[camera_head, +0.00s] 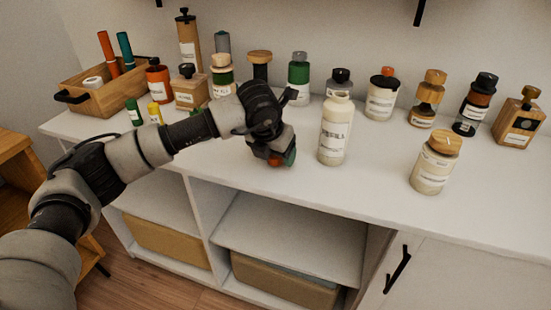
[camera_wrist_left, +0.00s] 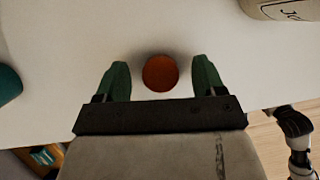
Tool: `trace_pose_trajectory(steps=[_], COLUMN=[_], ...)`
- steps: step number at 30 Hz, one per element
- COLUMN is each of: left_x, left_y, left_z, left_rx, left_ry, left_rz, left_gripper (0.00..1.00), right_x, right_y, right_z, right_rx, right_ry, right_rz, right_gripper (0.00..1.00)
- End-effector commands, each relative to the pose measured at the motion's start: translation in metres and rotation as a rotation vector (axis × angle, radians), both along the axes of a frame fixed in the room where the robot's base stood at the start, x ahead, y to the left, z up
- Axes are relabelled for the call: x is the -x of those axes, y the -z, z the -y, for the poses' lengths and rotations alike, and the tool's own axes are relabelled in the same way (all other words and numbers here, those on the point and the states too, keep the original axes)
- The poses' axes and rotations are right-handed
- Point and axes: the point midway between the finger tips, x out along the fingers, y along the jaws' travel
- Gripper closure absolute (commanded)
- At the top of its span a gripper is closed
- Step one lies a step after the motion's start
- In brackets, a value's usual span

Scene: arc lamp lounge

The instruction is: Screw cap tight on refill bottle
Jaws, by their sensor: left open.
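A round orange-red cap (camera_wrist_left: 160,73) lies on the white counter in the left wrist view, between the green fingertips of my left gripper (camera_wrist_left: 160,80). The fingers are open, with a gap on each side of the cap. In the head view my left gripper (camera_head: 276,155) points down near the counter, and a bit of the cap (camera_head: 274,161) shows beside it. A white labelled bottle (camera_head: 333,138), which looks like the refill bottle, stands upright right of the gripper, apart from it. Its label edge shows in the left wrist view (camera_wrist_left: 285,10).
A cream jar with a wooden lid (camera_head: 433,170) stands at the right. Several bottles line the back, including a green one (camera_head: 298,75). A wooden box (camera_head: 100,95) is at the left. The front strip of counter (camera_head: 240,165) is clear. A teal object (camera_wrist_left: 8,83) is left in the wrist view.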

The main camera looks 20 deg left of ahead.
Motion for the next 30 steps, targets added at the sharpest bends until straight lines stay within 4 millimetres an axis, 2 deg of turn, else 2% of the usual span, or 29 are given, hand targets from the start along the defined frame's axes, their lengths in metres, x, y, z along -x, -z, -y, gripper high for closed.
trace_pose_trajectory(steps=[11, 21, 30], left_x=[-0.0011, -0.0011, -0.0011], left_y=[0.0021, 0.0019, 0.0017], left_z=[0.0004, 0.0003, 0.0002], left_rx=[0.000, 0.000, 0.000], left_ry=[0.001, 0.001, 0.001], left_rz=[0.002, 0.001, 0.002], left_gripper=[0.30, 0.81, 0.83], right_x=[-0.0001, 0.0009, 0.0011], right_y=[-0.0027, -0.0005, -0.0003], right_z=[0.0014, 0.0018, 0.0017], right_rx=[0.003, 0.003, 0.003], right_ry=[0.001, 0.001, 0.001], right_rz=[0.001, -0.001, -0.002], right_gripper=[0.57, 0.57, 0.57])
